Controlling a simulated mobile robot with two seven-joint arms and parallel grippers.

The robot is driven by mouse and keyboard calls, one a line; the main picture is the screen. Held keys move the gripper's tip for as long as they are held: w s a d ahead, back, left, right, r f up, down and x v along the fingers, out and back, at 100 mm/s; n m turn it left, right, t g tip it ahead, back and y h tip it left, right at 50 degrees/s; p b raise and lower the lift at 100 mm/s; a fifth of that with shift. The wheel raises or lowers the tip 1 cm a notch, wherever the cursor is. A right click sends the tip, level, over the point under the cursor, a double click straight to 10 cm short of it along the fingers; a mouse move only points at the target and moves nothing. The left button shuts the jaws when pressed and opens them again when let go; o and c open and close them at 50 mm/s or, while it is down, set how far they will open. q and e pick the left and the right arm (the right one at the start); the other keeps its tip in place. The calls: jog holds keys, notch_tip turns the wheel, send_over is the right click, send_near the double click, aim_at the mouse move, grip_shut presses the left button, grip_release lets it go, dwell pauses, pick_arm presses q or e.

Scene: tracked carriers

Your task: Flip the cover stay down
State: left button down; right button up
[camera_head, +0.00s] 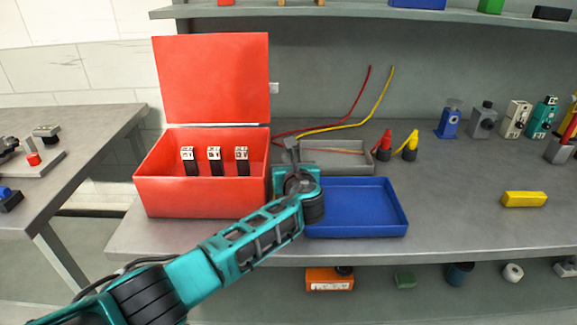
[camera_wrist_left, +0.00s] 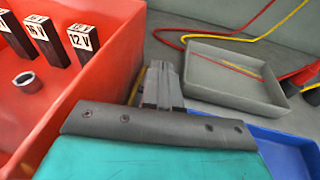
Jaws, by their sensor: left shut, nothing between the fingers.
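The red box (camera_head: 190,197) stands on the bench with its red cover (camera_head: 212,80) raised upright. I cannot make out a separate cover stay; it may be hidden behind my left gripper. My left gripper (camera_head: 291,148) is just right of the box's right wall, near its back corner, shut and empty. In the left wrist view the closed fingers (camera_wrist_left: 160,85) point away, beside the red box wall (camera_wrist_left: 108,62). I cannot tell whether they touch the wall. My right gripper is not in view.
Several labelled black blocks (camera_head: 214,161) stand in the box. A grey tray (camera_head: 338,155) with wires lies right of the gripper, a blue tray (camera_head: 357,231) in front of it. A yellow block (camera_head: 524,199) lies farther right. A shelf (camera_head: 360,12) runs above.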

pick_arm(q)
jog(key=shift+w+f+p, duration=0.45)
jog(key=shift+f, duration=0.1)
jog(key=shift+w+f+g+p, duration=0.15)
jog(key=shift+f+g+p, duration=0.15)
jog(key=shift+g, duration=0.1)
jog(key=shift+f+g, duration=0.25)
jog(key=shift+g, duration=0.05)
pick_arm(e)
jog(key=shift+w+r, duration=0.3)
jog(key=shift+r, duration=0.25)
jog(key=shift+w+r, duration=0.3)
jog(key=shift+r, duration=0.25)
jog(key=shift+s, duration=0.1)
